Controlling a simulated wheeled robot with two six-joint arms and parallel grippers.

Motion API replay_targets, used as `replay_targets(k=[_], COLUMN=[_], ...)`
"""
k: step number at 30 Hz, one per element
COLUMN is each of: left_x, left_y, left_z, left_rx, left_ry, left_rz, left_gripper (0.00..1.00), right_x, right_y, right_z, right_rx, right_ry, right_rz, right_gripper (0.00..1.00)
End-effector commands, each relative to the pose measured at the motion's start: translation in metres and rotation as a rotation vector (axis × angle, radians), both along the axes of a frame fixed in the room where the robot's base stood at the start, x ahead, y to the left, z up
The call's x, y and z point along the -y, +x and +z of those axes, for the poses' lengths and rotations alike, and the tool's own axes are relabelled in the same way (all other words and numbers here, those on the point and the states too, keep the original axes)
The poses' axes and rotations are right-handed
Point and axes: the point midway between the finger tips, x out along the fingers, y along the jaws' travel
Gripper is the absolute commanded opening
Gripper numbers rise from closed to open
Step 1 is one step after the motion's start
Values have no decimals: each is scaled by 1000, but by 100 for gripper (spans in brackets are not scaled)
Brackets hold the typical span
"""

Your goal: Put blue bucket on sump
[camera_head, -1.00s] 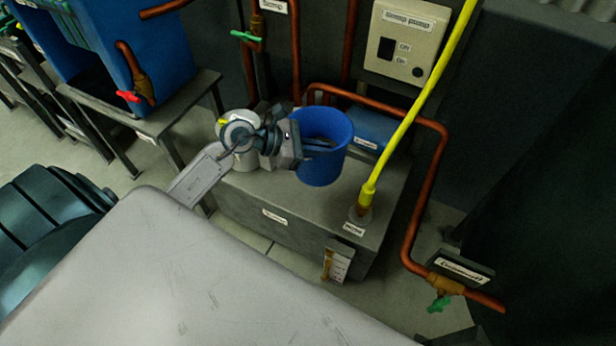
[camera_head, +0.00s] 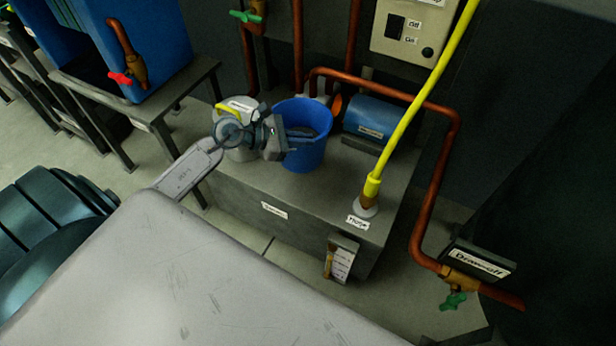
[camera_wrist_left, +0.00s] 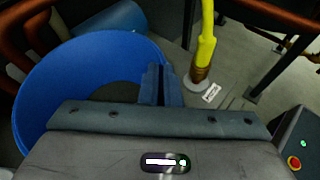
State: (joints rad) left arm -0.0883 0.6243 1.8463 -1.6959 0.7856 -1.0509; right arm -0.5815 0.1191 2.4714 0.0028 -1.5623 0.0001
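The blue bucket (camera_head: 306,155) is upright over the back left part of the grey sump's top (camera_head: 325,196). I cannot tell whether its base touches the top or hangs just above it. My left gripper (camera_head: 300,134) reaches in from the left at the bucket's rim. In the left wrist view the gripper's fingers (camera_wrist_left: 161,84) are close together at the right side of the bucket (camera_wrist_left: 75,75), and they look shut on its wall. The contact itself is partly hidden. My right gripper is in neither view.
A white container with a yellow handle (camera_head: 237,106) stands just left of the bucket, partly behind my gripper. A blue motor (camera_head: 373,117) sits right of it. A yellow hose (camera_head: 400,130) rises from the sump's right end. Copper pipes (camera_head: 434,180) run behind and right.

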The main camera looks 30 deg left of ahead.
Motion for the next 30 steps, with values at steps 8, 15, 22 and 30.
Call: replay_targets(k=[8,15,22,30], left_x=[0,0,0,0], left_y=[1,1,1,1], left_z=[-43,-63,-91,-97], left_rx=[1,3,2,4], left_ry=[-2,-1,-2,0], left_rz=[3,1,2,1], left_gripper=[0,0,0,0], right_x=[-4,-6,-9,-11], right_y=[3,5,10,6], right_z=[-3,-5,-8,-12], right_rx=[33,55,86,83], right_ry=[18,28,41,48], right_rz=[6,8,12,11], right_gripper=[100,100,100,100])
